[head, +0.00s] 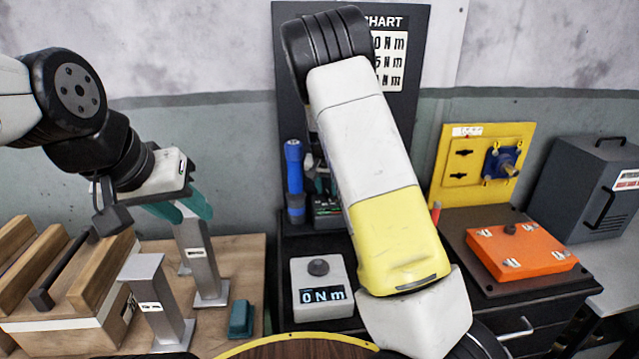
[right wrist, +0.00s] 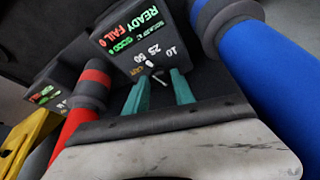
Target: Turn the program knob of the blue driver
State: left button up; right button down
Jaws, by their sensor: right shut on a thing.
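The blue driver (head: 293,168) stands upright left of my right forearm in the head view. In the right wrist view its blue body (right wrist: 268,75) with a grey collar is at the right. Beside it is a dark panel (right wrist: 133,32) with lit READY and FAIL text and a dial marked 10, 25, 50. My right gripper (right wrist: 159,80) has its teal fingers shut at that dial, on the small program knob, which is mostly hidden between them. In the head view the forearm covers most of this gripper.
A red driver (right wrist: 82,112) with its own panel (right wrist: 52,88) stands left in the right wrist view. In the head view, metal posts (head: 158,310) and wooden blocks (head: 85,275) are left, a torque display (head: 322,290) centre, an orange box (head: 520,250) and yellow panel (head: 465,185) right.

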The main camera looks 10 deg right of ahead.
dwell(0.4)
jog(key=c, duration=1.1)
grip_release()
jog(key=shift+o, duration=0.2)
jog(key=v, duration=0.7)
jog(key=shift+r, duration=0.4)
jog(key=shift+s, duration=0.1)
